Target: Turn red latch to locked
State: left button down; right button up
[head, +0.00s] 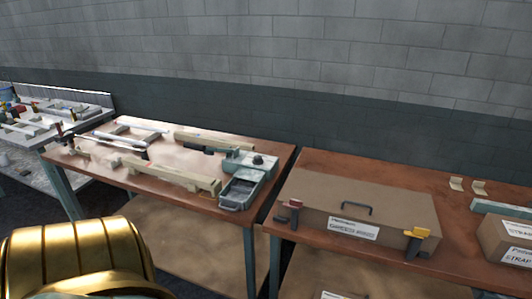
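The red latch (294,205) is on the front left of a brown case (398,210), which lies on the right workbench. The latch is small in the head view, and I cannot read its lock position. A yellow latch (421,233) is on the case's front right. A dark handle (357,207) is on the case between them, above a white label (353,229). Neither of my grippers shows in the head view. A gold rounded part, which seems to be mine, fills the lower left.
The left workbench (170,170) holds glass tubing, wooden blocks and a grey-green device (250,163) with an open drawer. A narrow gap parts the benches. Cardboard boxes (508,238) stand at the right edge. Two small cream pieces (479,188) lie behind the case. A block wall is behind.

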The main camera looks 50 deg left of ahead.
aim_at(294, 204)
jog(key=u, duration=1.4)
jog(key=i+l, duration=0.1)
